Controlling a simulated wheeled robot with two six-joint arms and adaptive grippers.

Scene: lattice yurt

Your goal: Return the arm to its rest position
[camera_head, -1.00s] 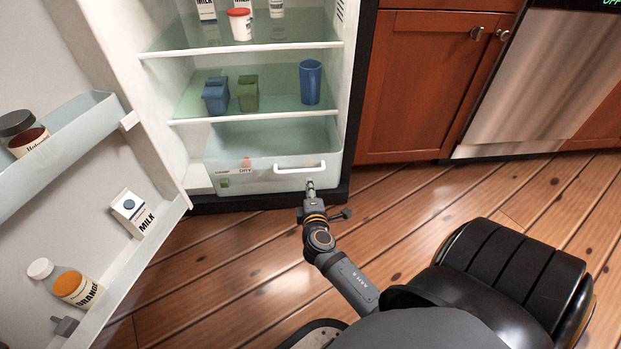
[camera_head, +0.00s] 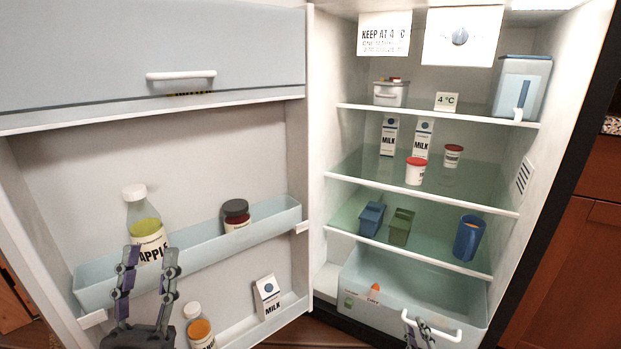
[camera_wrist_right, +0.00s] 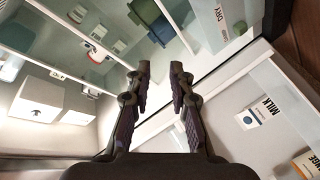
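My left gripper (camera_head: 148,258) is in front of the open fridge door in the head view, its two fingers upright and apart, with nothing between them. Behind it is an apple juice bottle (camera_head: 142,218) on the door's upper shelf. My right gripper (camera_head: 416,330) shows only partly at the bottom of the head view, at the white handle (camera_head: 446,333) of the clear drawer. I cannot tell whether it touches the handle. In the right wrist view the right gripper's fingers (camera_wrist_right: 160,72) are apart with nothing between them.
The fridge door (camera_head: 90,160) stands open at left; its lower shelf holds a milk carton (camera_head: 267,297) and an orange juice bottle (camera_head: 199,328). Inside are milk cartons, red-lidded tubs, small bins and a blue pitcher (camera_head: 468,238). A wooden cabinet (camera_head: 550,270) is at right.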

